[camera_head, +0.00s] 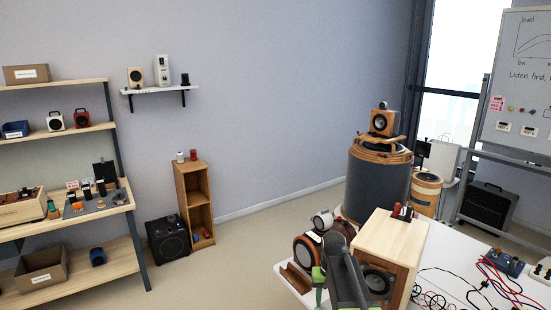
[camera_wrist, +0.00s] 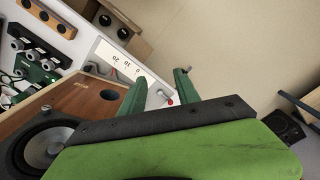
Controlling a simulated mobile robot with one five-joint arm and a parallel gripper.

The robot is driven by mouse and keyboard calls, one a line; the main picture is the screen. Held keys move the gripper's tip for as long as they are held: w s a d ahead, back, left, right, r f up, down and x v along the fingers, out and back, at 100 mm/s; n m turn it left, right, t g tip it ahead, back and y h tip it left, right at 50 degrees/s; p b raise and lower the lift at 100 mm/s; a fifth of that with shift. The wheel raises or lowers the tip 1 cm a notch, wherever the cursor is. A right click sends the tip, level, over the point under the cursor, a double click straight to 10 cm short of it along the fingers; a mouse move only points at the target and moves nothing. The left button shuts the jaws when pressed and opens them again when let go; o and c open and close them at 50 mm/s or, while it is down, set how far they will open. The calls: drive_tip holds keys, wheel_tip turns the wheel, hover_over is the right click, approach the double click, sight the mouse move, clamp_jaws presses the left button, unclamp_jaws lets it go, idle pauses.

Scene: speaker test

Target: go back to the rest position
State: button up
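My gripper (camera_wrist: 160,77) shows in the wrist view with its two green fingers apart and nothing held between them. Beyond the gap lie the white table edge and a small red-tipped item (camera_wrist: 166,98), which does not look gripped. In the head view my grey and green arm is low in the centre, close beside the wooden speaker box (camera_head: 389,239) on the white table. That box's cone also shows at the lower left of the wrist view (camera_wrist: 42,150). The exact fingertip positions are hard to make out in the head view.
The white table (camera_head: 450,255) carries cables and a blue device (camera_head: 505,263). In the wrist view a white meter panel (camera_wrist: 120,62) and a green circuit board (camera_wrist: 38,72) lie near the gripper. Shelves (camera_head: 95,260) stand left; open floor (camera_head: 240,255) lies between.

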drive_tip(key=s, duration=1.2)
drive_tip(key=shift+s+a+f+n, duration=0.2)
drive_tip(key=shift+a+f+n, duration=0.05)
drive_tip(key=shift+f+n, duration=0.05)
